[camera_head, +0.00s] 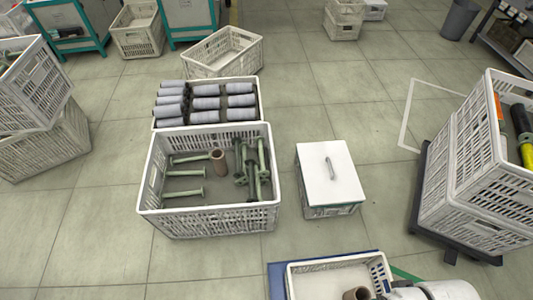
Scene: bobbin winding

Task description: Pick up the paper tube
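A brown paper tube (219,162) stands upright, slightly tilted, in the large white crate (206,222) left of centre. Pale green spools lie to its left and more stand or lean to its right. A second brown tube (356,294) shows its open top at the bottom edge, in or in front of a white tray (325,275); the frame cuts it off. A white rounded part at the bottom right looks like my arm. My gripper's fingers cannot be made out.
A crate of grey-wound bobbins (206,97) stands behind the large crate. A white lidded box (329,175) stands to its right. Stacked crates (478,165) stand at the far right, others (42,125) at the left.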

